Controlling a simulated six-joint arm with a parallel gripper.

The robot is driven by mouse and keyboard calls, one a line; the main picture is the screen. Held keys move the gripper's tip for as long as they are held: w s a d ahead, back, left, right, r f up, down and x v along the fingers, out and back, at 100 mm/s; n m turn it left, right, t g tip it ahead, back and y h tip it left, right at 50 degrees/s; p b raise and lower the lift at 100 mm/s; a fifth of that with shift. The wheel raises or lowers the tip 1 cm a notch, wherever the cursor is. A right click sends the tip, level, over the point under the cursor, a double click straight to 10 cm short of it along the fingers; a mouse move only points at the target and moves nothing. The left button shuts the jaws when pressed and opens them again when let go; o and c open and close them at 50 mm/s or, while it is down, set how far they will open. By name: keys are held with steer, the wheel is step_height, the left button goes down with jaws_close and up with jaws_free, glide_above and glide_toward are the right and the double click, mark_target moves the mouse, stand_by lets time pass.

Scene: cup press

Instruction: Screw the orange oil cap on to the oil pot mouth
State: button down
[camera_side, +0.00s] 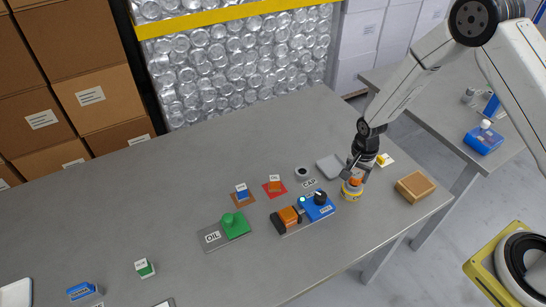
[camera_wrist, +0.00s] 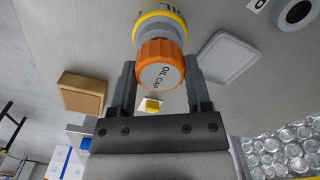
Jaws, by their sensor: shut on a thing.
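The orange oil cap (camera_wrist: 160,72), lettered OIL CAP, is between my gripper's (camera_wrist: 160,82) two dark fingers in the wrist view. My gripper is shut on it. The oil pot (camera_wrist: 161,12), grey with a yellow band, is directly beyond the cap, which covers its mouth in this view. In the side view the orange cap (camera_side: 355,182) is at the top of the upright oil pot (camera_side: 351,194), with my gripper (camera_side: 356,176) coming down on it from above. I cannot tell how far the cap is seated on the mouth.
A brown box (camera_side: 416,187) stands right of the pot. A grey tray (camera_side: 330,167) lies behind it. A blue device with a black knob (camera_side: 320,198) stands close on the left. A small yellow block (camera_side: 383,159) is behind my gripper. The table's front edge is near.

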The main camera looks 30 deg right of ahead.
mark_target(357, 174)
steer(key=shift+f, duration=0.55)
jaws_free()
steer(key=shift+r, duration=0.1)
steer(key=shift+r, duration=3.8)
steer(key=shift+r, duration=0.1)
